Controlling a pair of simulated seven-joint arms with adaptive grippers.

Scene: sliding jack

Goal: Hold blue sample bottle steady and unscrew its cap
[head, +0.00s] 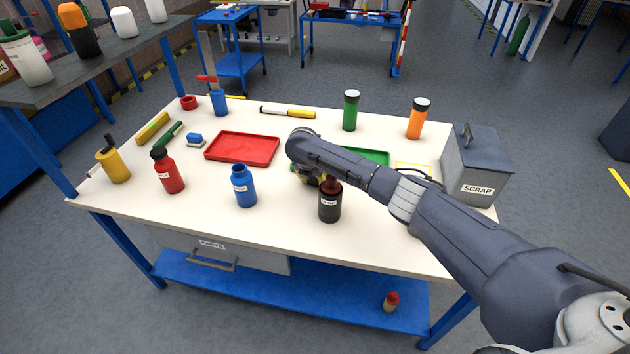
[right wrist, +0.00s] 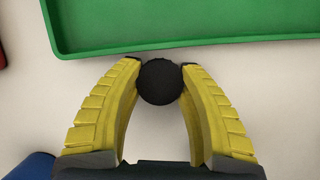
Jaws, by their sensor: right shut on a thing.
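The blue sample bottle (head: 244,189) stands upright near the front middle of the table, and its open neck shows with no cap on it. My right gripper (head: 307,179) is to the right of the bottle and apart from it. In the right wrist view my right gripper (right wrist: 160,76) is shut on a round black cap (right wrist: 160,83), held between its yellow fingertips. The arm mostly hides the cap in the head view. A blue shape, likely the bottle, shows at the lower left of the right wrist view. My left gripper is not in view.
A red tray (head: 242,148) lies behind the blue bottle. A green tray (head: 369,156) is partly behind my arm. A black bottle (head: 330,205) stands close to my right gripper. A red bottle (head: 170,174) stands left, and a grey scrap bin (head: 476,168) at right.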

